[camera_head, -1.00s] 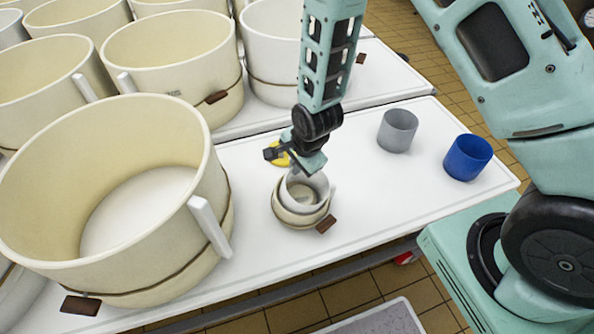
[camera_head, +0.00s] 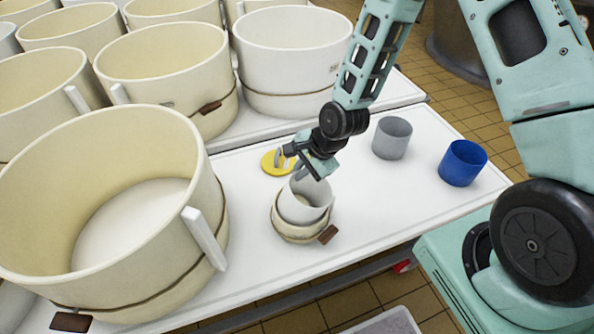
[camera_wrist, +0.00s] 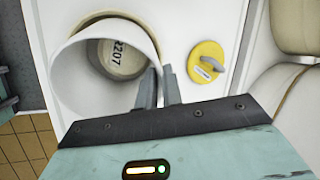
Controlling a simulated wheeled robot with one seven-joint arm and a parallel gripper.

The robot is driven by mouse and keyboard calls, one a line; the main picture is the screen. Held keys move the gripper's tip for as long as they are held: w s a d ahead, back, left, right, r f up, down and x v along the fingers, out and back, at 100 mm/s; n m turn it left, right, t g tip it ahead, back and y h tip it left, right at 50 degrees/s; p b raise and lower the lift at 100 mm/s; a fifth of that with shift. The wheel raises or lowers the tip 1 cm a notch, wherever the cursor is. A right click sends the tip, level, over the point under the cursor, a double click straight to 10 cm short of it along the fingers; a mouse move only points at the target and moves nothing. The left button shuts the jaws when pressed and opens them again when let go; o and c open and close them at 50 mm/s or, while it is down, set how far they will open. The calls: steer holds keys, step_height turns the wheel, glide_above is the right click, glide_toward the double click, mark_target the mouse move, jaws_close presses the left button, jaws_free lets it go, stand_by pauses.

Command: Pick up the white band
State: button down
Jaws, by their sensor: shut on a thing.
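The white band (camera_head: 303,203) is an open ring, tilted slightly, above the small cream vat (camera_head: 292,236) with a brown tag. In the wrist view the band (camera_wrist: 72,75) shows large at the left, and the small vat (camera_wrist: 115,60), marked "2207", shows through it. My gripper (camera_head: 302,176) is shut on the band's rim; in the wrist view my gripper (camera_wrist: 157,88) has one finger inside and one outside the wall. I cannot tell whether the band's lower edge is fully clear of the vat.
A yellow lid (camera_head: 274,162) with a handle lies behind the vat. A grey cup (camera_head: 391,140) and a blue cup (camera_head: 463,164) stand to the right. A large cream vat (camera_head: 105,200) stands close on the left, with several more behind. The white table (camera_head: 395,200) is clear at front right.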

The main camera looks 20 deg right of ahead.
steer(key=shift+s+d+f+y, duration=0.25)
steer(key=shift+d+f+y, duration=0.1)
steer(key=shift+d, duration=0.1)
steer(key=r, duration=0.2)
steer(key=d+r, duration=0.1)
steer(key=r, duration=0.1)
steer(key=d+r+p, duration=0.1)
steer(key=r, duration=0.1)
steer(key=shift+w+d+r, duration=0.15)
steer(key=shift+d, duration=0.05)
steer(key=d+r+h, duration=0.2)
steer(key=d+h, duration=0.1)
steer(key=d, duration=1.7)
steer(key=shift+d, duration=0.15)
